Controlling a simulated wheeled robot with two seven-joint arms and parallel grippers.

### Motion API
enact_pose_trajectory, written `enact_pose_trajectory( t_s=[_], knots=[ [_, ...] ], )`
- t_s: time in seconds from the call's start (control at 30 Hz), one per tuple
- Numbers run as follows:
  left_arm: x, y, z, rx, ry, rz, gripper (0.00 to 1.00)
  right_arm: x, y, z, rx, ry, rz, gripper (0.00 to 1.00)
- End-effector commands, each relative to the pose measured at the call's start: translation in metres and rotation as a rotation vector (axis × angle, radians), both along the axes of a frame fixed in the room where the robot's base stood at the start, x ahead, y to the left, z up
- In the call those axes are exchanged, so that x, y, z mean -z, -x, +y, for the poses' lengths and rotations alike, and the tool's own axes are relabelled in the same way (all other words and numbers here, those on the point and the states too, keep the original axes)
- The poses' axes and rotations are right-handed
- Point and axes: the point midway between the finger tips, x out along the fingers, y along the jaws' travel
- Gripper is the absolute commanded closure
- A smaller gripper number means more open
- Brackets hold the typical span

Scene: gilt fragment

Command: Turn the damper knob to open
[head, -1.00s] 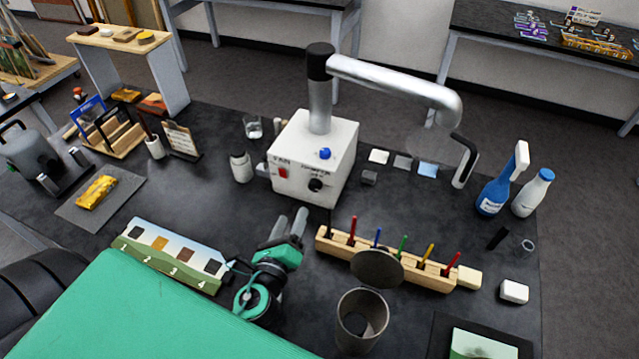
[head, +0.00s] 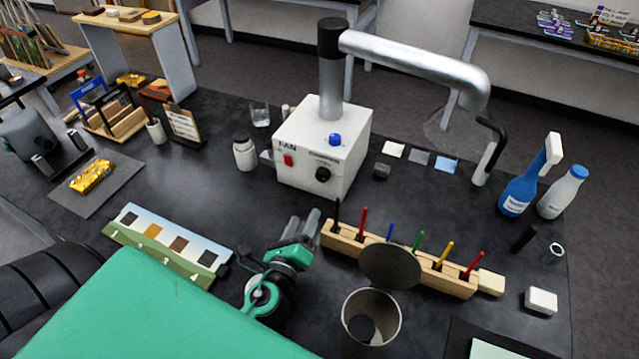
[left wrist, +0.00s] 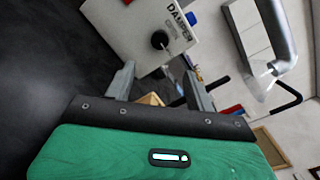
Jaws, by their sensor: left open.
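The black damper knob (head: 322,174) is on the front face of the white fan box (head: 343,148), under its label. In the left wrist view the knob (left wrist: 160,40) shows beside the word DAMPER, ahead of my fingers. My left gripper (head: 305,217) is in front of and below the box, apart from the knob, with fingers pointing toward the box. In the left wrist view its two fingers (left wrist: 158,82) stand wide apart with nothing between them. The knob's pointer is too small to read. My right gripper is not in view.
A wooden rack (head: 345,238) with several coloured sticks stands right of my left gripper. A grey metal can (head: 370,322) with its lid raised is close by. A swatch board (head: 165,250) lies to the left. A silver duct (head: 420,62) rises from the box.

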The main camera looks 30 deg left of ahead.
Motion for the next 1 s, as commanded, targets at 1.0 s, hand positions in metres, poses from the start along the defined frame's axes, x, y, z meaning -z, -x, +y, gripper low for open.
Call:
enact_pose_trajectory(
  t_s=[1.0],
  knots=[
    [-0.001,-0.126,0.023,-0.001,0.0,-0.001,0.45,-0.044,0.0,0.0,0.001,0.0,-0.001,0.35]
  ],
)
